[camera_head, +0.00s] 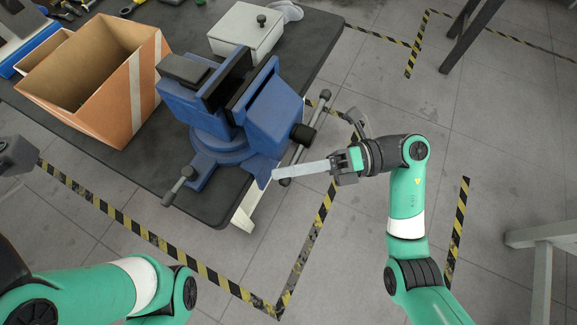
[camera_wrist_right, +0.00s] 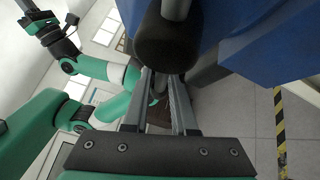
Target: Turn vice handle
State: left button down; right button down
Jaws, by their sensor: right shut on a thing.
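In the right wrist view the handle (camera_wrist_right: 160,85) shows between the two fingers, in front of the black round end (camera_wrist_right: 166,45). A grey part, perhaps my left gripper (camera_head: 15,157), is cut off at the left edge.
A smaller lever (camera_head: 178,186) sticks out at the vice base. An open cardboard box (camera_head: 115,95) and a light grey case (camera_head: 245,30) stand on the workbench (camera_head: 75,140). The floor right of the bench is clear around my right arm, apart from pale legs (camera_head: 545,240).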

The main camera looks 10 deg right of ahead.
notch_tip(320, 180, up, 2)
jog(key=m+y+p, duration=0.1)
jog(key=p, duration=0.1)
jog(key=m+y+p, duration=0.1)
jog(key=m+p, duration=0.1)
jog(key=shift+a+r, duration=0.15)
jog(key=shift+r, duration=0.1)
jog(key=shift+w+r+m+t+y+p, duration=0.1)
jog(key=shift+r+m+t+y+p, duration=0.45)
jog(key=shift+m+p, duration=0.35)
jog(key=shift+w+r+m+t+y+p, duration=0.1)
jog(key=shift+r+m+t+y+p, duration=0.5)
jog(key=shift+m, duration=0.4)
jog(key=shift+f, duration=0.15)
